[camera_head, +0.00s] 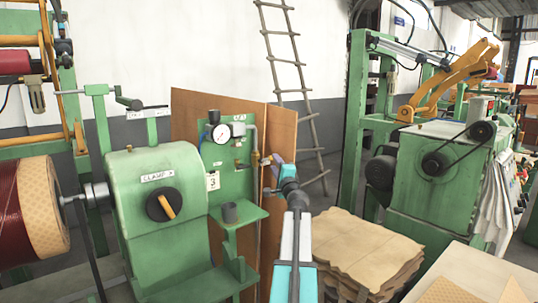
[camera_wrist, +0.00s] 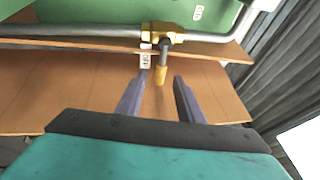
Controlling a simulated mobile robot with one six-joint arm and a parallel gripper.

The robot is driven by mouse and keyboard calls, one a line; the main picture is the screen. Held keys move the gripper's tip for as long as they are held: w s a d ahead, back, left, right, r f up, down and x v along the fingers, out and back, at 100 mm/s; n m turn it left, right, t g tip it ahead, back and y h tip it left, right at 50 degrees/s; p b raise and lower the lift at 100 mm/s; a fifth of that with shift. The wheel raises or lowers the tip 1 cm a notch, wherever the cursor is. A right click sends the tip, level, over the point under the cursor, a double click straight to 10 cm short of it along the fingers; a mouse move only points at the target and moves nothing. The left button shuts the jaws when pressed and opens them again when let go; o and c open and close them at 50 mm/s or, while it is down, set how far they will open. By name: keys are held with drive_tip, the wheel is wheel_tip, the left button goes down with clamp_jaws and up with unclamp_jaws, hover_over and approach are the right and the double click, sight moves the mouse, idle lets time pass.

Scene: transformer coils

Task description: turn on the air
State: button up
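A brass valve (camera_wrist: 158,32) sits on a grey pipe (camera_wrist: 70,38) in the wrist view. Its lever (camera_wrist: 161,76), with a grey stem and yellow end, points down in the picture, across the pipe. In the head view the brass valve (camera_head: 255,159) is small, at the right edge of the green gauge panel (camera_head: 231,156). My gripper (camera_wrist: 160,76) is open, with its two purple-grey fingers on either side of the lever's yellow end. Gaps show on both sides. In the head view my gripper (camera_head: 273,160) is beside the valve, and its fingertips are hard to make out.
A pressure gauge (camera_head: 221,134) is on the panel. Brown boards (camera_head: 283,135) stand behind it. A green machine labelled clamp (camera_head: 160,190) with a black knob is at left. Stacked brown sheets (camera_head: 365,250) lie at right, before another green machine (camera_head: 430,180).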

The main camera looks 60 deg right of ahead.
drive_tip(key=shift+p+x, duration=0.65)
drive_tip(key=shift+x, duration=4.25)
clamp_jaws()
